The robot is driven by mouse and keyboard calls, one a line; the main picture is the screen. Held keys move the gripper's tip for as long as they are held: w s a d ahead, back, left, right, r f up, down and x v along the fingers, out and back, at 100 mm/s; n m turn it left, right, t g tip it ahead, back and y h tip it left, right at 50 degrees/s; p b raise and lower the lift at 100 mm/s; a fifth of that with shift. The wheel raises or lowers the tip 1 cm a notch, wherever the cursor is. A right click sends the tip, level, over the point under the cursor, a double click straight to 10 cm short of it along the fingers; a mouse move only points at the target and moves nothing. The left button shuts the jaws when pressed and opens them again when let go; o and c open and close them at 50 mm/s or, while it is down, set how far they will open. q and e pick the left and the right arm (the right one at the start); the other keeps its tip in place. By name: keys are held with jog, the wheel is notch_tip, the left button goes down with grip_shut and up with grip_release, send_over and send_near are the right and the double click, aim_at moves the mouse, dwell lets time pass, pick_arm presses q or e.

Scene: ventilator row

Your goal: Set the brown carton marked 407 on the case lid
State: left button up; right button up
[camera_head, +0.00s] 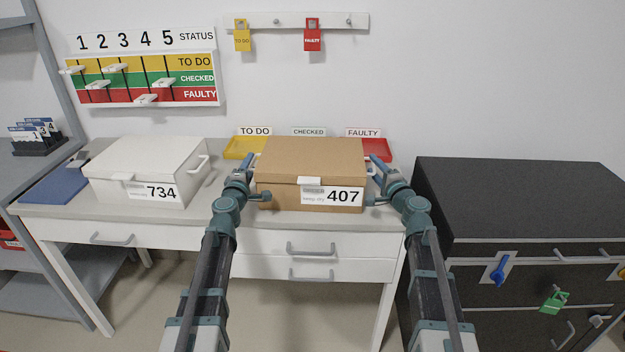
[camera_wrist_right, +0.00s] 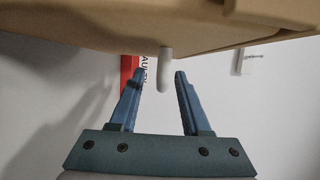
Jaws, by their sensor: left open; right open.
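The brown carton marked 407 (camera_head: 311,165) sits closed on the light desk, with a white latch and label on its front and a white handle at each side. My left gripper (camera_head: 249,168) is open at the carton's left side. My right gripper (camera_head: 377,167) is open at its right side. In the right wrist view, the white handle (camera_wrist_right: 163,70) hangs between the open fingertips (camera_wrist_right: 161,73), apart from both. A black case (camera_head: 520,195) with a broad, flat, empty lid stands to the right of the desk. Contact at the left handle is hard to see.
A white box marked 734 (camera_head: 150,168) stands on the desk's left. Behind the carton are a yellow tray (camera_head: 240,150) and a red tray (camera_head: 377,147). Blue (camera_head: 500,270) and green (camera_head: 555,299) items hang on the case front. A gap separates desk and case.

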pick_arm(q)
jog(key=shift+w+d, duration=0.1)
jog(key=shift+w, duration=0.9)
pick_arm(e)
jog(key=shift+x, duration=1)
pick_arm(q)
grip_shut()
pick_arm(e)
grip_shut()
